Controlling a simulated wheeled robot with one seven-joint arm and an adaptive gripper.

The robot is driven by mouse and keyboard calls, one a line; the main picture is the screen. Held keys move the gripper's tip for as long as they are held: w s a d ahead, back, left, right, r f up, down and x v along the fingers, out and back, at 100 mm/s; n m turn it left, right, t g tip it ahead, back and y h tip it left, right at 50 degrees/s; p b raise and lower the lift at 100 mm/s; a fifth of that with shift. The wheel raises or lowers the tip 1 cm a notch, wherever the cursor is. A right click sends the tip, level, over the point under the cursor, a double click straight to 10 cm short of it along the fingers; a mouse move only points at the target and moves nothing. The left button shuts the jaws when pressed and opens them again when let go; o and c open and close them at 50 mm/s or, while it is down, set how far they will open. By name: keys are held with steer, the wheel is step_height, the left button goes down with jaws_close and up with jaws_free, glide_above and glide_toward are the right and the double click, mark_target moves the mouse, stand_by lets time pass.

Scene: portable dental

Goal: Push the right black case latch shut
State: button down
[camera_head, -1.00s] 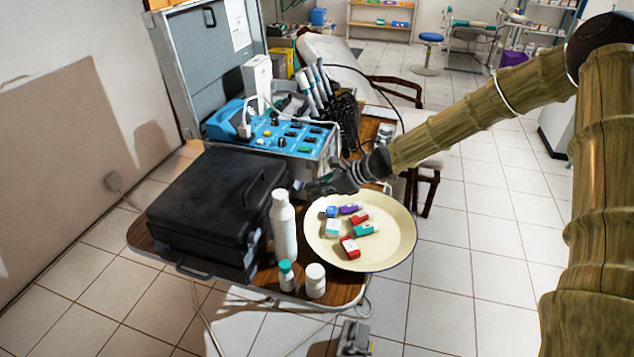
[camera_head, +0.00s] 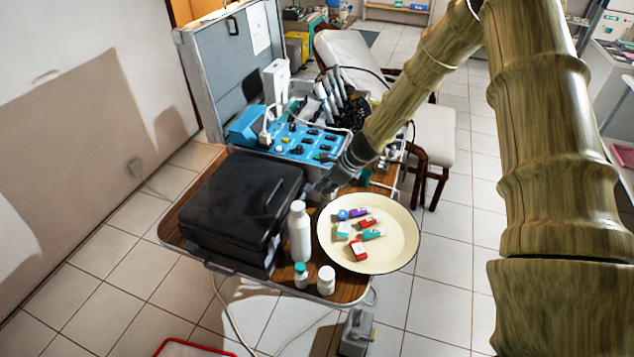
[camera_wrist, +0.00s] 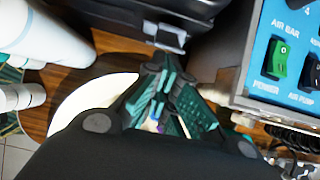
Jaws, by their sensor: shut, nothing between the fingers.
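The black case (camera_head: 235,200) lies closed on the wooden table, left of my gripper. Its near side with a handle (camera_head: 222,268) faces front. In the wrist view part of the case (camera_wrist: 125,14) shows at the top, with a dark latch-like fitting (camera_wrist: 165,36) just beyond my fingertips. I cannot tell whether that fitting is fully shut. My gripper (camera_head: 318,190) is at the case's right side, close to its edge. Its green-and-black fingers (camera_wrist: 168,72) are shut and empty. I cannot tell whether they touch the case.
A white bottle (camera_head: 300,232) stands at the case's right front, with two small bottles (camera_head: 326,280) before it. A cream plate (camera_head: 398,240) holding several small coloured boxes is right of my gripper. The blue control unit (camera_head: 300,143) stands behind. Little tabletop (camera_head: 350,288) is bare.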

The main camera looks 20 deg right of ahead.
steer(key=shift+r, duration=0.15)
steer(key=shift+r+p, duration=0.7)
stand_by(0.3)
steer(key=b+v, duration=0.1)
steer(key=v, duration=1)
steer(key=shift+s+d+b, duration=0.25)
steer(key=shift+d+b, duration=0.05)
